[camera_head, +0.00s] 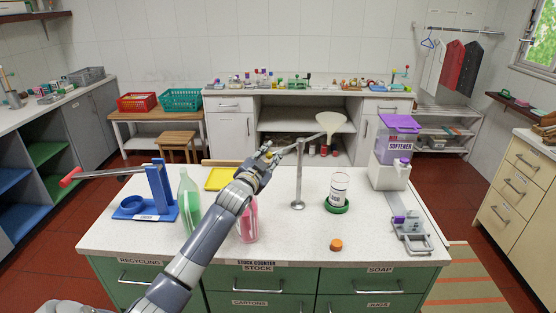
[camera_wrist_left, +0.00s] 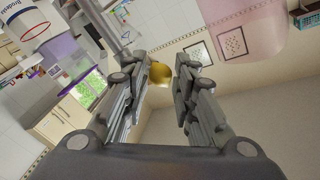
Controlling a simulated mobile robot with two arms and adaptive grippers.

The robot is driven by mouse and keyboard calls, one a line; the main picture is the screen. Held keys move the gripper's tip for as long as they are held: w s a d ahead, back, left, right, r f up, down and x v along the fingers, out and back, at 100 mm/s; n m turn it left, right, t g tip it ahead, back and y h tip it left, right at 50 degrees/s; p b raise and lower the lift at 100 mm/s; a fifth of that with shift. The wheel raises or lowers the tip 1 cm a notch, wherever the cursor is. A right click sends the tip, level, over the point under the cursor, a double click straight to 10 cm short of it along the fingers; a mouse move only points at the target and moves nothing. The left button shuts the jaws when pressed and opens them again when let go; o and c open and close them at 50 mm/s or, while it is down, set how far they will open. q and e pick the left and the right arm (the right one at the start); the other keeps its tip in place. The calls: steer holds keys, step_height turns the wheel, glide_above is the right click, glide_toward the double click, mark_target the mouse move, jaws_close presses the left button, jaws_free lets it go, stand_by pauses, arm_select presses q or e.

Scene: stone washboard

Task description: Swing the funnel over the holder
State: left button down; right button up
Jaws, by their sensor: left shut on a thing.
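A cream funnel (camera_head: 329,122) sits at the end of a swing arm on a grey metal post (camera_head: 298,180) on the counter. In the head view it appears above and beyond the green round holder (camera_head: 336,208), not lined up with it. A white container (camera_head: 339,186) with printed bands stands upright in the holder. My left gripper (camera_head: 268,156) is left of the post, near the other end of the swing arm. In the left wrist view its fingers (camera_wrist_left: 168,75) close around a yellow knob (camera_wrist_left: 160,72). My right gripper is not in view.
On the counter (camera_head: 275,250) stand a green bottle (camera_head: 187,195), a pink bottle (camera_head: 248,222), a blue press with red handle (camera_head: 160,192), a yellow tray (camera_head: 219,178), an orange cap (camera_head: 336,244), a purple softener container (camera_head: 396,145) and a grey clamp device (camera_head: 411,235).

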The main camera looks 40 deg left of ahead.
arm_select(q)
steer(key=shift+a+f, duration=0.25)
steer(key=shift+a, duration=0.65)
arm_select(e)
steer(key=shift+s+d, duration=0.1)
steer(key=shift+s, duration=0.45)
